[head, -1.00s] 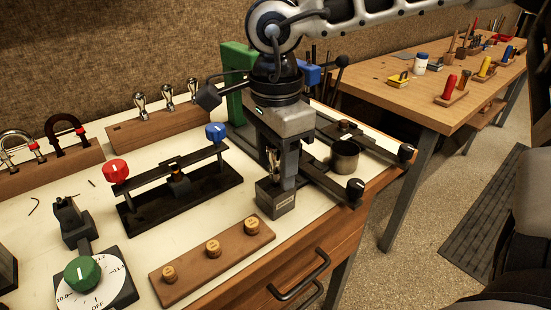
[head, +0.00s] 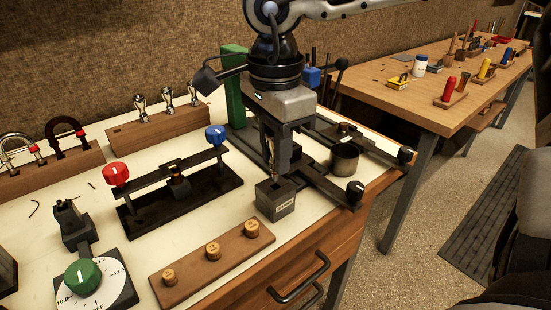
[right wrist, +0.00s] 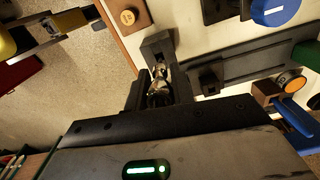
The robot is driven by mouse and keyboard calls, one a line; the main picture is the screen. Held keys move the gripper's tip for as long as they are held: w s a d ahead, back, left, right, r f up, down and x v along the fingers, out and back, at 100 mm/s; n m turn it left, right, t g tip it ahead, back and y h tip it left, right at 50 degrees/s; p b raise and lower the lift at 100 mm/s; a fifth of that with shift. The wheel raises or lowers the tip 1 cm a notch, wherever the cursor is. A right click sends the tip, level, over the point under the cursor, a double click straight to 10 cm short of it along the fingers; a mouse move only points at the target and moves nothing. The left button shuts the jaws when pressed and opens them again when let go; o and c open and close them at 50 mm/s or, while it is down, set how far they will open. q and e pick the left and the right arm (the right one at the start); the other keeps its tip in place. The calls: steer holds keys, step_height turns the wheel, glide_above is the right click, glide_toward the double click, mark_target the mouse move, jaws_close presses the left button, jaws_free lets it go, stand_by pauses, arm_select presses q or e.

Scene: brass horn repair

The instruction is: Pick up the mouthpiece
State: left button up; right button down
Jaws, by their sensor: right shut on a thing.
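The silver mouthpiece (right wrist: 158,82) is between the two dark fingers of my right gripper (right wrist: 159,92) in the right wrist view. In the head view my right gripper (head: 276,168) points down and is shut on the mouthpiece, which the fingers mostly hide. Just below the fingertips stands a small dark grey block (head: 275,203) with a label on its front. I cannot tell whether the mouthpiece's lower end is fully clear of the block. My left gripper is not in view.
A wooden rack (head: 160,128) with several silver pieces stands at the back. A black fixture with red (head: 116,174) and blue (head: 215,134) knobs is left of the gripper. A metal cup (head: 344,158) is to the right. A wooden strip (head: 190,276) lies in front.

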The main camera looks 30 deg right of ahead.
steer(key=s+a+r, duration=0.9)
steer(key=a+r, duration=0.1)
steer(key=shift+s+r+b, duration=0.25)
steer(key=shift+s+b, duration=0.1)
steer(key=shift+s, duration=0.05)
steer(key=shift+a, duration=0.1)
steer(key=shift+r, duration=0.15)
step_height(320, 180, up, 3)
steer(key=p, duration=0.2)
steer(key=shift+p, duration=0.4)
